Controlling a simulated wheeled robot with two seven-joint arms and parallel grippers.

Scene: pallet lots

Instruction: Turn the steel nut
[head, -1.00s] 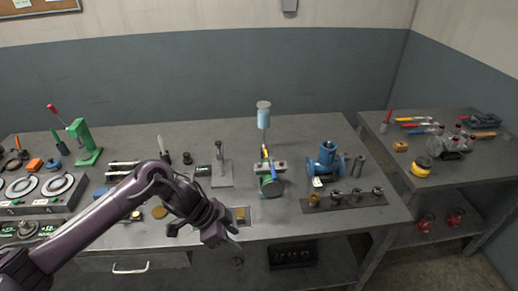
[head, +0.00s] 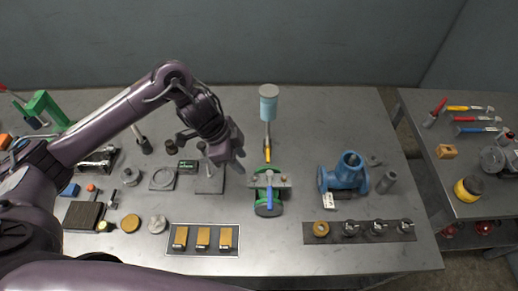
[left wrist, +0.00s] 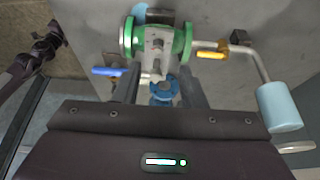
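The green valve body (head: 267,194) stands at mid-bench with a steel plate (head: 270,181) across its top and a blue lever. A small fastener (left wrist: 157,43) shows on that plate in the left wrist view; I cannot tell if it is the steel nut. The lever (left wrist: 103,71) also shows there. My left gripper (head: 238,161) is in the air left of and behind the valve. Only a dark part of my right arm (left wrist: 35,55) shows there.
A pale blue cylinder (head: 268,103) tops a rod behind the valve. The blue flanged body (head: 346,175) stands to its right. A dark strip (head: 360,239) with a brass ring and steel pieces lies in front. A tray (head: 182,250) holds brass blocks. A side table stands right.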

